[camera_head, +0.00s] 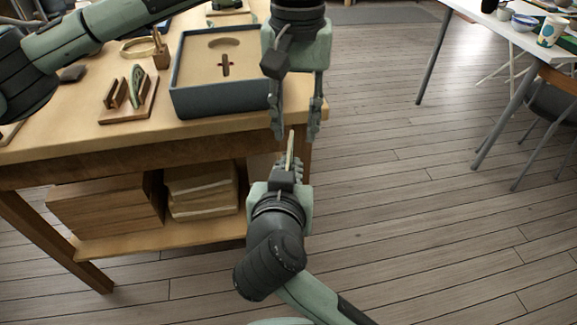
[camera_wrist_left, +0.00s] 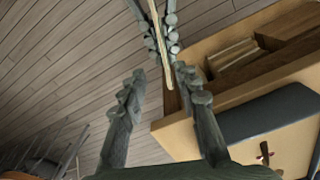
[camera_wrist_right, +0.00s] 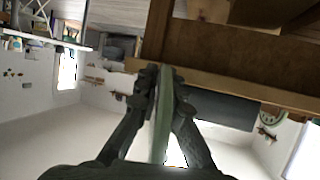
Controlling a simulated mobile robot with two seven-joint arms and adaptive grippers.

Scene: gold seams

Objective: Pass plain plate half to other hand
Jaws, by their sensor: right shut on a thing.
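The plain plate half (camera_head: 291,146) is seen nearly edge-on, a thin pale strip standing up from my right gripper (camera_head: 288,170). My right gripper is shut on it, and its greenish side shows between the fingers in the right wrist view (camera_wrist_right: 163,115). My left gripper (camera_head: 296,134) points down from above, its two fingers apart and empty. In the left wrist view, the plate half's free end (camera_wrist_left: 167,82) reaches toward the gap between my left fingers (camera_wrist_left: 161,82). I cannot tell how deep it is between them. The lower part of the plate half is hidden by my right fingers.
The wooden workbench (camera_head: 140,140) is left of the grippers. On it are a grey-blue box (camera_head: 215,102) and a small wooden rack (camera_head: 128,107) with upright pieces. A white table (camera_head: 480,30) with cups stands at the upper right. Open floor (camera_head: 420,220) lies to the right.

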